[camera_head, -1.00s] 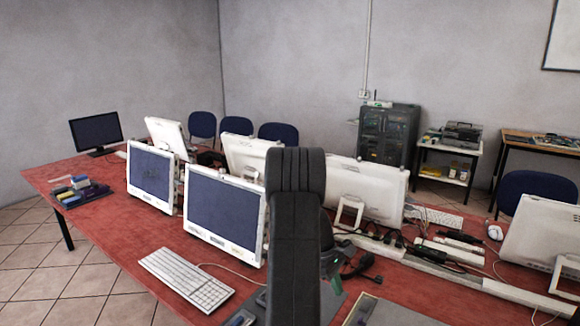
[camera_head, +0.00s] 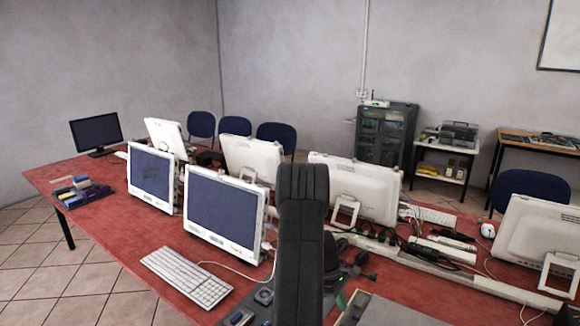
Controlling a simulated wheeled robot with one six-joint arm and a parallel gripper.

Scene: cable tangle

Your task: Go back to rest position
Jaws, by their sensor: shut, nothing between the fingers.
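A dark link of my arm (camera_head: 302,240) stands upright in the lower middle of the head view. It is in front of the red table (camera_head: 110,220) and covers part of it. My gripper cannot be made out; the arm link hides what is behind it. Dark cables and small black items (camera_head: 358,262) lie on the table just right of the link. A small green light shows among them. How the cables are tangled is too small to tell.
White monitors (camera_head: 222,212) stand along the table, with a white keyboard (camera_head: 186,275) in front. A grey panel (camera_head: 390,312) is at the bottom edge, right of my arm. Blue chairs (camera_head: 277,137) and a dark cabinet (camera_head: 386,134) stand behind. Tiled floor is clear at left.

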